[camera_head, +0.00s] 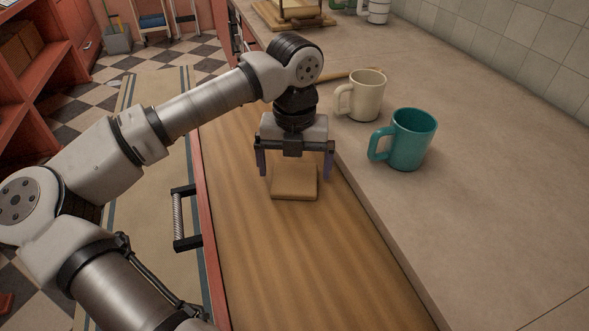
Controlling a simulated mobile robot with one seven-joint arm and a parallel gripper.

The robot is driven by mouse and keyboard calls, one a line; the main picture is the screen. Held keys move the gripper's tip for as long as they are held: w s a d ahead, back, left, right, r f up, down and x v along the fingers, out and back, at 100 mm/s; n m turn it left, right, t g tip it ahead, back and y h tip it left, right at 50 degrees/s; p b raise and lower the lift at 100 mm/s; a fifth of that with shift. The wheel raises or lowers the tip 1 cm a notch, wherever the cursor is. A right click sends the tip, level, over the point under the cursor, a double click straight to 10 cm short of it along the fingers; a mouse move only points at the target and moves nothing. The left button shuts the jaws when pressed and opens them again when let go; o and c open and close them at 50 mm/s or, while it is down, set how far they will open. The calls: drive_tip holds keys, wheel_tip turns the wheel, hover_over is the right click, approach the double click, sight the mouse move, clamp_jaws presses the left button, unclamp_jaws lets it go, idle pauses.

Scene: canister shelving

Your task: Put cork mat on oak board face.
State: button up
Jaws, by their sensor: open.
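A small square tan mat (295,184), which looks like the cork mat, lies flat on the wide wood-grained oak board face (290,265) beside the counter. My gripper (295,172) points down over the far part of the mat. Its jaws are open, with one finger at the left side of the mat and the other at the right. I cannot tell whether the fingers touch the mat or the board. The gripper hides part of the board behind it.
A cream mug (366,96) and a teal mug (411,140) stand on the stone counter (480,190), right of my gripper. A thin wooden stick (348,75) lies behind the cream mug. A black and metal handle (180,218) juts out at the board's left. The near board is clear.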

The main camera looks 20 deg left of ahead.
sight(294, 178)
wheel_tip(294, 178, up, 10)
drive_tip(key=shift+r, duration=0.25)
